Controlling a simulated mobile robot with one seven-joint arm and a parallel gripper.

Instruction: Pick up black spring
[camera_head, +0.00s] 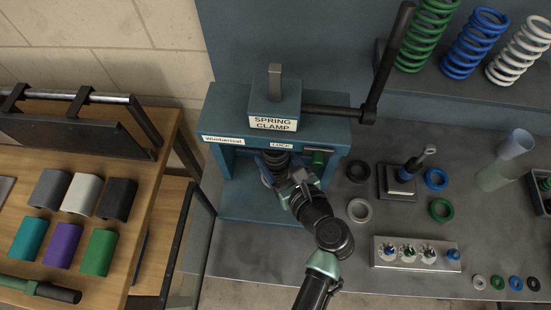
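My arm reaches up from the bottom into the opening of the blue press labelled "SPRING CLAMP" (230,170). My gripper (282,180) is at its end, under the press head. A dark ridged piece (276,158) shows just beyond the gripper inside the clamp; it may be the black spring, but it is small and partly covered. I cannot tell whether the fingers touch it or whether they are open. Green (427,35), blue (475,43) and white (519,50) springs stand upright on the shelf at the upper right; no black spring shows beside them.
The clamp's long lever (390,60) rises to the right of its head. Loose rings, a small stand (397,182) and a pale tray (415,255) lie on the grey bench (330,270). A wooden table (20,190) with coloured blocks stands at left.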

